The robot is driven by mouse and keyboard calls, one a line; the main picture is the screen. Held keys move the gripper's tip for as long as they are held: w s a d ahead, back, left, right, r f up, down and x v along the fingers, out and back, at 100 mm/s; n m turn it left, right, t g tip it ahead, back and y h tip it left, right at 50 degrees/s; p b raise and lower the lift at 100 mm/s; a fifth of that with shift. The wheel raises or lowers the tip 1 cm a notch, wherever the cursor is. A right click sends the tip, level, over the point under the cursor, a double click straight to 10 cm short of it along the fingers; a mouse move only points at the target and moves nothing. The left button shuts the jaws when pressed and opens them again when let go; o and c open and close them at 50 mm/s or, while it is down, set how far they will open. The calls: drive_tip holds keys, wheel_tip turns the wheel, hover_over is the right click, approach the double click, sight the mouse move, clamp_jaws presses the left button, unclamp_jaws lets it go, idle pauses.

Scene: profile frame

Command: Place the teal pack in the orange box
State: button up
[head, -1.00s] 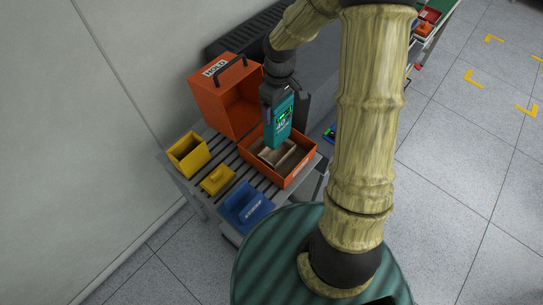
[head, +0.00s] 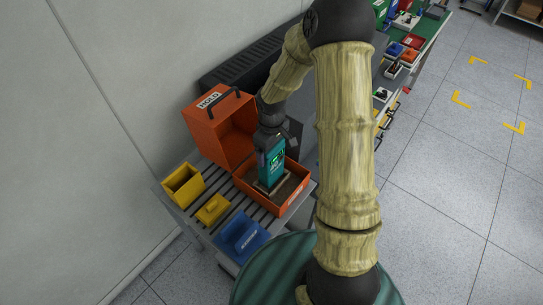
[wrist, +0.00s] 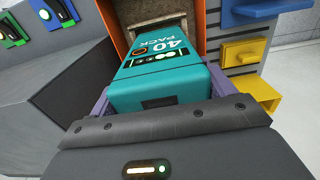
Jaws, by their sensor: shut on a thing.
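The teal pack (head: 271,163) is upright in my gripper (head: 270,146), over the inside of the open orange box (head: 295,199). Its lower end is down at the tan insert (head: 262,188) in the box. I cannot tell whether it touches the bottom. In the wrist view the teal pack (wrist: 165,72) lies between the jaws of my gripper (wrist: 155,100), which is shut on it. The orange box (wrist: 122,22) shows partly behind the pack there.
A dark panel (head: 245,60) runs behind the lid. A green bench with trays lies at the upper right.

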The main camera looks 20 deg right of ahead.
drive_tip(key=shift+f+p, duration=0.3)
drive_tip(key=shift+f, duration=1.5)
drive_tip(key=shift+f, duration=0.15)
drive_tip(key=o, duration=1.9)
wheel_tip(320, 180, up, 12)
drive_tip(key=shift+r+b, duration=0.15)
drive_tip(key=shift+b, duration=0.45)
